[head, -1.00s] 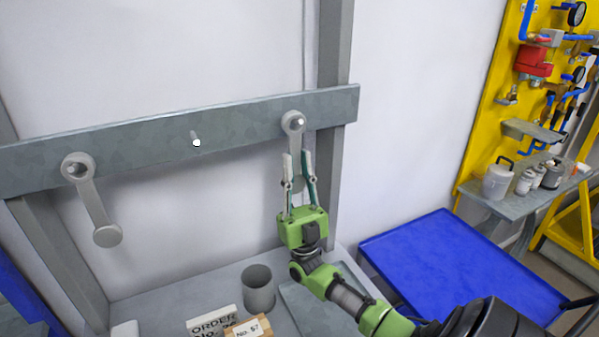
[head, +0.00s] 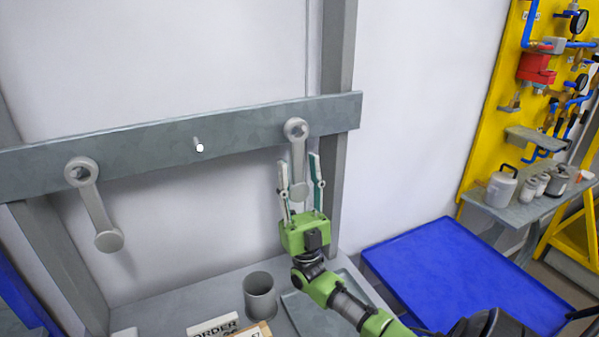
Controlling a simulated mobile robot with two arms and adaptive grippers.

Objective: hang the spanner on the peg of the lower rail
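A grey rail (head: 240,132) runs across the wall, with a bare white-tipped peg (head: 199,146) near its middle. A grey spanner (head: 297,155) hangs at the rail's right end, its ring up against the rail; a peg inside the ring is hard to make out. A second grey spanner (head: 95,208) hangs at the left end, slightly tilted. My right gripper (head: 300,167) is open, its fingers on either side of the right spanner's lower part, with gaps visible beside the shaft. My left gripper is out of view.
Below the rail a grey bench holds a grey cup (head: 259,296), an order sign (head: 214,326) and a tray (head: 318,312). A grey post (head: 338,60) stands behind the rail's right end. A blue table (head: 450,275) and yellow tool board are at right.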

